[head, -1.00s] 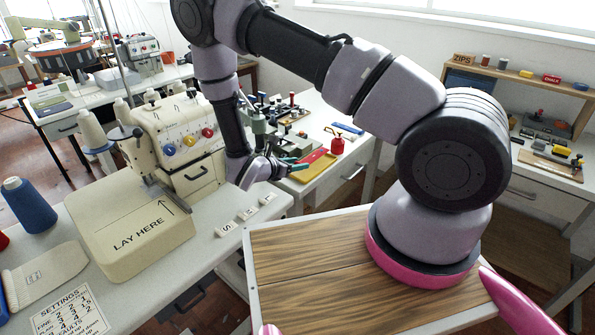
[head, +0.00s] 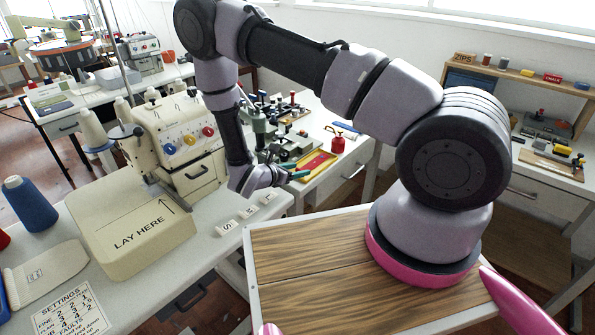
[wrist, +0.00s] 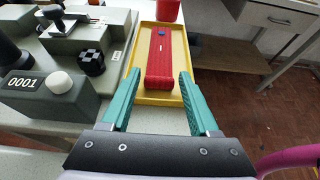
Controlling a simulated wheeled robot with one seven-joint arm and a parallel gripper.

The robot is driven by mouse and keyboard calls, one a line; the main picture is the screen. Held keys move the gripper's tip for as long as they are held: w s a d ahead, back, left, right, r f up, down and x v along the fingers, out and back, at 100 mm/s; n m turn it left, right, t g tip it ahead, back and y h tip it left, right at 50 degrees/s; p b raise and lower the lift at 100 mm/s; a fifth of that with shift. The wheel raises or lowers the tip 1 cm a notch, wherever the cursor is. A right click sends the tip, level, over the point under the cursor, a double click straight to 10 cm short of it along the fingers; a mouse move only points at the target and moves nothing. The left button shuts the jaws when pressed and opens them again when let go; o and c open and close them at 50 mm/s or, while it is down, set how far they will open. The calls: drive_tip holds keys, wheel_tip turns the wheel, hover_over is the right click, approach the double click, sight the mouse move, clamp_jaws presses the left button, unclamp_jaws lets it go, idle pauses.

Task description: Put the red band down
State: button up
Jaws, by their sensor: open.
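The red band (wrist: 160,58) lies lengthwise in a shallow yellow tray (wrist: 136,97), with a small blue mark near its far end. The band also shows in the head view (head: 318,161), small, in the tray on the far bench. In the head view my gripper (head: 298,173) is at the tray's near-left side, and the wrist hides part of the bench.
A grey box reading 0001 (wrist: 45,95) and a machine with a black checkered knob (wrist: 91,62) stand left of the tray. A red container (head: 338,143) stands behind it. The bench edge and open floor (wrist: 265,110) lie to the right.

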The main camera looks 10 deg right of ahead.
drive_tip(key=v, duration=1.1)
drive_tip(key=shift+s+a+r, duration=0.15)
drive_tip(key=shift+s+a, duration=0.05)
drive_tip(key=shift+a, duration=0.1)
drive_tip(key=s+d+r+m+g+y, duration=0.15)
drive_tip(key=d+r+m+g, duration=0.3)
drive_tip(key=r+m, duration=0.55)
drive_tip(key=s+d+r+m+g+y, duration=0.1)
drive_tip(key=d+r+m+g+y, duration=0.35)
drive_tip(key=r, duration=0.95)
drive_tip(key=s+d+r+m+t+y, duration=0.3)
drive_tip(key=s+r+m, duration=0.3)
drive_tip(key=r, duration=0.4)
drive_tip(key=s+d+r+m+t+y, duration=0.2)
drive_tip(key=s+r+m+t+y, duration=0.2)
drive_tip(key=s+r+m, duration=0.3)
wheel_tip(320, 180, up, 4)
drive_tip(key=shift+s+d+r+m+t, duration=0.15)
drive_tip(key=shift+d+m+t, duration=0.35)
drive_tip(key=shift+m, duration=0.45)
drive_tip(key=shift+a, duration=0.1)
